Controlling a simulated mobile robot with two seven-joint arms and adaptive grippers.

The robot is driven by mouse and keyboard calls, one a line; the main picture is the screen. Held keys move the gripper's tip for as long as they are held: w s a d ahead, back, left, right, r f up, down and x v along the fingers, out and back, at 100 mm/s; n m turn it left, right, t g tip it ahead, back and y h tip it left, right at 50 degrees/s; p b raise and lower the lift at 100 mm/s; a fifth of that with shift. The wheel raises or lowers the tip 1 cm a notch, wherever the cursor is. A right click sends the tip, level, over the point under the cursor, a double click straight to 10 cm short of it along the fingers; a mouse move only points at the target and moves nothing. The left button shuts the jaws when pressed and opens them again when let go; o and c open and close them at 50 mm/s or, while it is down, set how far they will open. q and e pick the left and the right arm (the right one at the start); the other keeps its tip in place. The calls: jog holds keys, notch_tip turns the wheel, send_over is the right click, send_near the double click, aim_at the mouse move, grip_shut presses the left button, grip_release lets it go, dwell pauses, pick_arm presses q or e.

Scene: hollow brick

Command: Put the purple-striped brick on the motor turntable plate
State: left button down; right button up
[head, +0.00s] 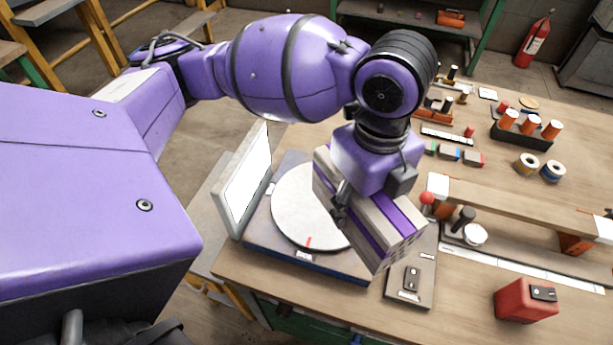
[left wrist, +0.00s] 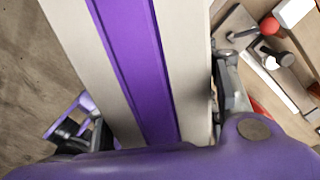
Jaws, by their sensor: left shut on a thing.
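The purple-striped brick (head: 362,216) is grey-white with purple bands. My left gripper (head: 345,200) is shut on it, with a finger on its near side in the head view. The brick is held tilted, overlapping the right part of the motor turntable plate (head: 297,200) in the picture; its height above the plate is hard to tell. The plate is a pale round disc with a red mark at its front edge, on a dark square base. In the left wrist view the brick (left wrist: 185,60) fills the middle, between the fingers (left wrist: 160,120). My right gripper is not seen.
A white upright panel (head: 246,183) stands left of the plate. A switch box (head: 410,281) lies right of it, with a red box (head: 526,299) farther right. A lever with a red knob (head: 427,198) stands close to the brick's right side. Spools and small parts lie farther back.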

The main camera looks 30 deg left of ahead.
pick_arm(q)
jog(key=shift+a, duration=0.15)
jog(key=shift+w+a+f+m, duration=0.15)
jog(key=shift+w+f+m, duration=0.05)
jog(key=shift+w+m, duration=0.1)
jog(key=w+a+f, duration=0.1)
jog(key=a, duration=0.1)
jog(key=w+a+f, duration=0.1)
jog(key=w+a, duration=0.1)
jog(key=w+a+f+b, duration=0.1)
jog(key=w+a+f, duration=0.1)
jog(key=a, duration=0.1)
jog(key=shift+w+a+f+b, duration=0.1)
jog(key=shift+w+a+f, duration=0.4)
jog(key=shift+f, duration=0.4)
jog(key=shift+w+a+f+b, duration=0.1)
jog(key=shift+w+a+f, duration=0.25)
jog(key=shift+a+f, duration=0.35)
jog(key=shift+w+a+f+b, duration=0.1)
jog(key=shift+w+a+f, duration=0.35)
jog(key=shift+f, duration=0.6)
notch_tip(320, 180, down, 3)
jog(key=shift+w+f, duration=0.1)
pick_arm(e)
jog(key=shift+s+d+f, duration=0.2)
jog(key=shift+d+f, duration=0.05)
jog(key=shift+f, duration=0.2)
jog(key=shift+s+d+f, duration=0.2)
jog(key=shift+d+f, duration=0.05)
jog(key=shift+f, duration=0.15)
